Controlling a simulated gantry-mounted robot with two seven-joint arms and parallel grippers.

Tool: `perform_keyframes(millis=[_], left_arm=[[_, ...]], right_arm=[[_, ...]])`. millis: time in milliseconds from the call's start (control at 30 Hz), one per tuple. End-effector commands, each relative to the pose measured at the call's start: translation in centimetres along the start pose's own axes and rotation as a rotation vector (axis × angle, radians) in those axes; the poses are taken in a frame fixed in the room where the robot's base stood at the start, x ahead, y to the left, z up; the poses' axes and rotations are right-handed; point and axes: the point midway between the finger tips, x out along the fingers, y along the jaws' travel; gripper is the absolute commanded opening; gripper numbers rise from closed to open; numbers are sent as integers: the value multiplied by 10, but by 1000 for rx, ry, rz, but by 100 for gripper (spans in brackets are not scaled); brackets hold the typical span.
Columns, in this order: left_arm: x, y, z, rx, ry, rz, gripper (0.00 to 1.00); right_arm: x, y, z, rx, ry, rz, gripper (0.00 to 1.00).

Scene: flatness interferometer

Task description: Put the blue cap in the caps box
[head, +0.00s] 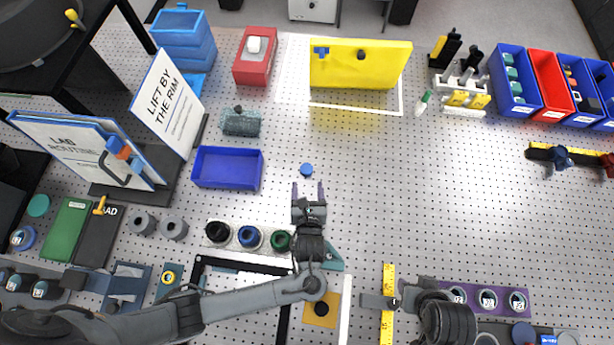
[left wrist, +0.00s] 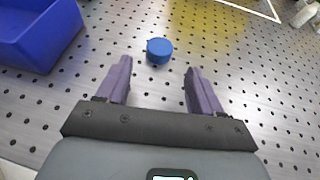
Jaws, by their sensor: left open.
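The blue cap (head: 307,170) is a small round disc lying on the perforated table. It also shows in the left wrist view (left wrist: 159,50), just beyond the fingertips and between their lines. My left gripper (head: 308,187) is open and empty, pointing at the cap from the near side, apart from it. In the left wrist view its two purple fingers (left wrist: 157,75) stand wide apart. A blue open box (head: 228,168) stands left of the cap and looks empty; I can read no label on it. It also shows at the upper left of the left wrist view (left wrist: 40,35). My right gripper cannot be made out clearly.
A grey-green block (head: 240,122) sits behind the blue box. A yellow panel (head: 375,65) stands at the back. A rack with black, blue and green rings (head: 263,238) lies left of my left wrist. The table right of the cap is clear.

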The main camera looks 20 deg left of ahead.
Motion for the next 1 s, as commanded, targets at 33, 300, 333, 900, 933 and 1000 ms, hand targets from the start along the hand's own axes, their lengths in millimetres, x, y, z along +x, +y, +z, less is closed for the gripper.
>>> perform_keyframes(millis=[33, 300, 333, 900, 933, 1000], left_arm=[[-12, 0, 5, 1, 0, -2, 66], [-49, 0, 3, 0, 0, 0, 69], [-51, 0, 2, 0, 0, 0, 73], [-59, 0, 0, 0, -1, 0, 73], [-59, 0, 0, 0, -1, 0, 73], [-59, 0, 1, -4, 0, 0, 73]], right_arm=[[-10, 0, -3, 0, 0, 0, 43], [-27, 0, -9, 4, 2, -3, 43], [-28, 0, -9, 5, 2, -4, 43], [-30, -1, -10, 7, 2, -6, 43], [-30, -1, -10, 7, 2, -6, 43], [-30, 0, -10, 6, 2, -5, 43]])
